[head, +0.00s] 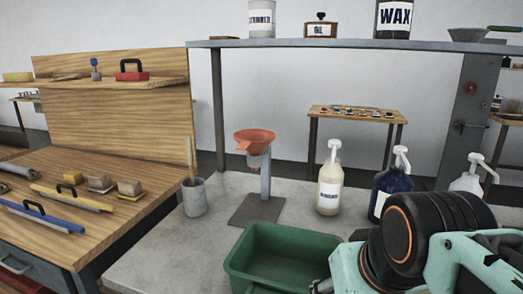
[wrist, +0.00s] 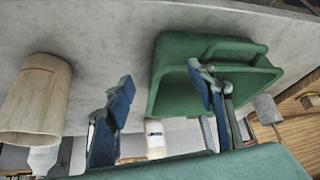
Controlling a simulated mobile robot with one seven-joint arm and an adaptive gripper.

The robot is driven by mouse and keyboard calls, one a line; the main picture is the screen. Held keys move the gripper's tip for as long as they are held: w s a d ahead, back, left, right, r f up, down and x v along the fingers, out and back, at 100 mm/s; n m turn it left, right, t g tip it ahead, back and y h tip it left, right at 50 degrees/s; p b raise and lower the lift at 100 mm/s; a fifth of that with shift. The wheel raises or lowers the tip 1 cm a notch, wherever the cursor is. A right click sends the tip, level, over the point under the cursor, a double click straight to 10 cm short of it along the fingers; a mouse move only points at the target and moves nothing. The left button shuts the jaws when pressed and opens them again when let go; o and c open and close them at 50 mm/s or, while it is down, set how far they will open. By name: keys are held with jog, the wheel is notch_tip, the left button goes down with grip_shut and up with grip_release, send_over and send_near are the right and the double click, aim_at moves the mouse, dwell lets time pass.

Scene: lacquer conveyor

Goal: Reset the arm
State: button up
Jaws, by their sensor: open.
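My gripper (wrist: 160,82) shows in the wrist view with its two blue-padded fingers spread apart and nothing between them. In the head view my arm fills the lower right corner, and the fingers cannot be made out there. In the wrist view the green bin (wrist: 168,85) lies beyond the fingers, and the right finger overlaps it. The bin also shows in the head view (head: 240,262), on the grey bench left of my arm. Its inside looks empty where it can be seen.
A pale cylindrical container (wrist: 35,100) is left of the fingers. The grey bench (head: 135,268) holds a grey cup (head: 195,198), a stand with an orange funnel (head: 254,138), and pump bottles: cream (head: 329,185), blue (head: 390,190) and white (head: 467,182). A wooden bench with tools (head: 110,212) is left.

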notch_tip(320, 180, up, 21)
jog(key=s+p, duration=0.1)
jog(key=p, duration=2.3)
jog(key=shift+s+d+r+m+g, duration=0.15)
jog(key=shift+s+d+m+g, duration=0.15)
jog(key=shift+s+d+m, duration=0.15)
